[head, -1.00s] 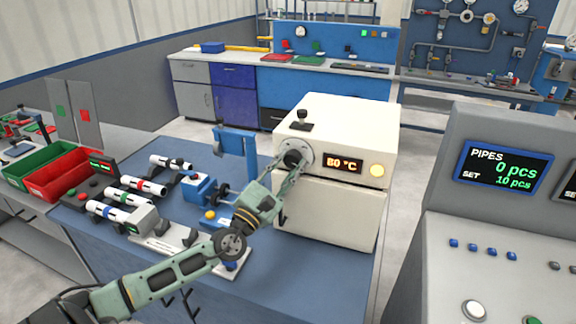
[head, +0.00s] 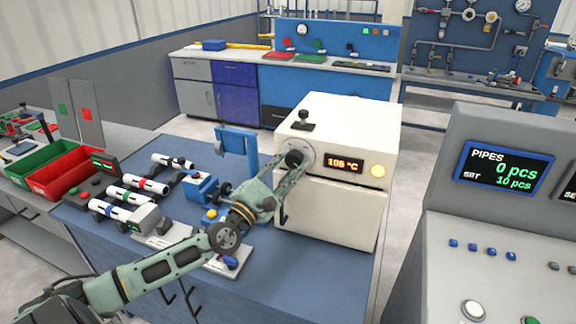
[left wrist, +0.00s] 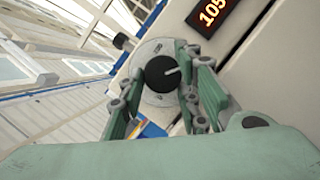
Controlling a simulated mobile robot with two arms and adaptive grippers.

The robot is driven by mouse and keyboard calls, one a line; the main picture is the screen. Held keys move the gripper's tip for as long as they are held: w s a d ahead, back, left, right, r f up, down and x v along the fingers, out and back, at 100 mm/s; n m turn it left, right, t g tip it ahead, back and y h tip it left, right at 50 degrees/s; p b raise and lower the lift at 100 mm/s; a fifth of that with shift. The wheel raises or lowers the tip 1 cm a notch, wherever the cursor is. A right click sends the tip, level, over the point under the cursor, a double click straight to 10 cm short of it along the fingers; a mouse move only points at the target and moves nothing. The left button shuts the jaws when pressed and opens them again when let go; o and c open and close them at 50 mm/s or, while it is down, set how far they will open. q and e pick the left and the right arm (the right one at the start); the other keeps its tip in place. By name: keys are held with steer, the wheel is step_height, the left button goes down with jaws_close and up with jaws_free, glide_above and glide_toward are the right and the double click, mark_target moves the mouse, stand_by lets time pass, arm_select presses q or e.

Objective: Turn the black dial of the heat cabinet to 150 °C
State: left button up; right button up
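The heat cabinet (head: 335,210) is a cream box on the blue bench. Its black dial (head: 293,158) sits on a round grey plate at the upper left of its front. The display (head: 344,164) is lit orange and reads about 105 °C; the left wrist view shows "105" on it (left wrist: 211,12). My left gripper (head: 297,161) has its fingers on either side of the dial, closed about it. My right gripper is not in view.
A blue stand (head: 238,146) and several banded pipes (head: 145,184) are left of my arm. A grey console (head: 465,225) stands at right.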

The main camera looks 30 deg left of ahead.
arm_select(q)
steer(key=shift+o, duration=1.4)
steer(key=shift+a, duration=0.25)
steer(key=shift+d, duration=0.1)
steer(key=shift+s+f, duration=0.2)
steer(key=shift+s, duration=0.3)
steer(key=v, duration=1.1)
